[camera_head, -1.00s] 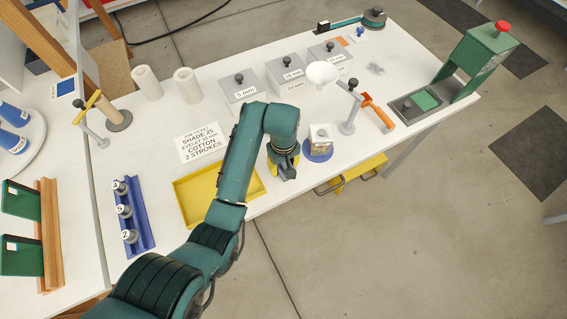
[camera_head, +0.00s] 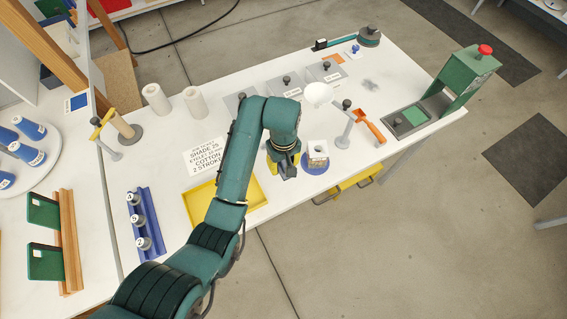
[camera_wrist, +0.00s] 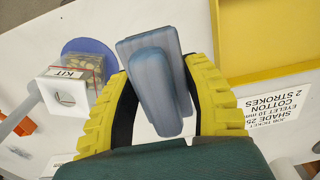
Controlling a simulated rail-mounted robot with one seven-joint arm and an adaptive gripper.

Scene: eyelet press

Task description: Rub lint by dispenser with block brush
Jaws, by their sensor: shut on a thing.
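My gripper (camera_wrist: 155,105), with yellow ribbed fingers, is shut on a blue-grey block brush (camera_wrist: 157,82). The brush has a flat rectangular block with a rounded handle on top. In the head view my gripper (camera_head: 286,168) is near the table's front edge, between the yellow tray and the kit box, with the brush partly hidden below it. A grey fuzzy patch of lint (camera_head: 370,85) lies on the white table farther back and to the right. A teal round device (camera_head: 368,37) with a long arm, possibly the dispenser, stands behind it at the back edge.
The kit box (camera_head: 317,152) sits on a blue disc just right of my gripper. A green press (camera_head: 465,75) is at right. A yellow tray (camera_head: 256,192) is at left.

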